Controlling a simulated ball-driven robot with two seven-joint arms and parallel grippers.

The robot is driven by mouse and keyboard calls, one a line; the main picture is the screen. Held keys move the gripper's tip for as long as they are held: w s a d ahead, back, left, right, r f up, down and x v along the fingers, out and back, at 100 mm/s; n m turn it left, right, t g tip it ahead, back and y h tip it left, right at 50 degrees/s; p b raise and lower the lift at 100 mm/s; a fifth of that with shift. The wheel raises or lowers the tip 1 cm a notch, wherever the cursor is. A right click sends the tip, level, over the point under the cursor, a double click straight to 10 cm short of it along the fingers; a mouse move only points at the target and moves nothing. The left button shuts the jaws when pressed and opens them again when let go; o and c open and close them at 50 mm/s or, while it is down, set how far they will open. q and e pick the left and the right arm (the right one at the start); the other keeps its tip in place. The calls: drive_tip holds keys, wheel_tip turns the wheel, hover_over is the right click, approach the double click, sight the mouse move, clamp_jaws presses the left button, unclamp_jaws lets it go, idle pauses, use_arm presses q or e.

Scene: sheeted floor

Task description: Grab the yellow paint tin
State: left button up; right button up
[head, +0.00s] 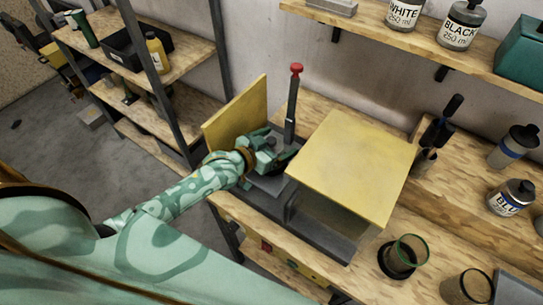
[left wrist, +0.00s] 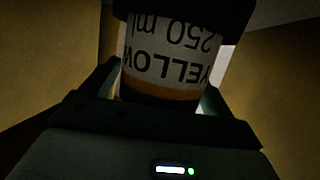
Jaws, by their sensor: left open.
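The yellow paint tin (left wrist: 170,58) shows close up in the left wrist view, with a white label reading YELLOW 250 ml upside down and a dark cap at the top edge. My left gripper (head: 285,155) is open, its jaws on either side of the tin in the wrist view (left wrist: 163,95). I cannot tell whether they touch it. In the head view the gripper is at the open front of a yellow-topped cabinet (head: 355,160), beside its raised yellow door (head: 237,112). The tin is hidden there. My right gripper is out of view.
A grey post with a red top (head: 292,100) stands right behind the gripper. A wooden bench holds a blue-label bottle (head: 511,198) and a green-rimmed cup (head: 402,257) at the right. White (head: 405,12) and black (head: 461,25) bottles stand on the upper shelf.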

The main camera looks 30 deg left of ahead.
use_arm(q)
drive_tip(key=shift+s+r, duration=0.1)
drive_tip(key=shift+c, duration=1.2)
drive_tip(key=c, duration=1)
drive_tip(key=shift+r, duration=0.1)
